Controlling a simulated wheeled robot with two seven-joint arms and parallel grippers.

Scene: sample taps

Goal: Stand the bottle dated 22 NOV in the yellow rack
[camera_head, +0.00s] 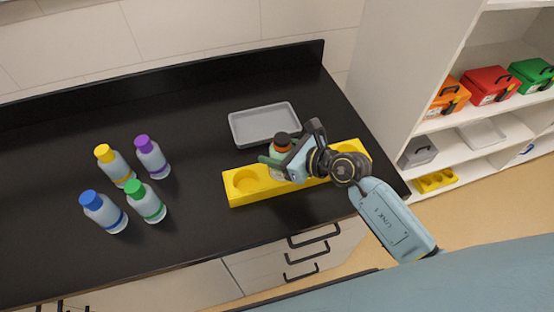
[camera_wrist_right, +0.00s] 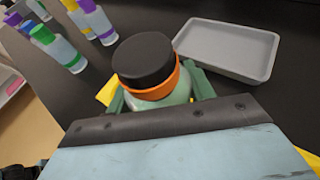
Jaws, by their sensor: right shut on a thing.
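A bottle with a black cap and an orange ring (camera_head: 281,142) is at the yellow rack (camera_head: 237,195) on the black counter. My right gripper (camera_head: 279,163) is shut around its body; the bottle also shows upright between the green fingers in the right wrist view (camera_wrist_right: 143,60). It stands over the rack's middle part, but the gripper hides its base, so I cannot tell whether it rests in a hole. The rack's left hole (camera_head: 247,181) is empty. No date is readable on any bottle. My left gripper is not in view.
Several bottles stand at the left: yellow-capped (camera_head: 115,168), purple-capped (camera_head: 153,158), blue-capped (camera_head: 104,213) and green-capped (camera_head: 146,203). A grey tray (camera_head: 264,124) lies behind the rack. White shelves (camera_head: 470,128) with coloured boxes are at the right. The counter between bottles and rack is clear.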

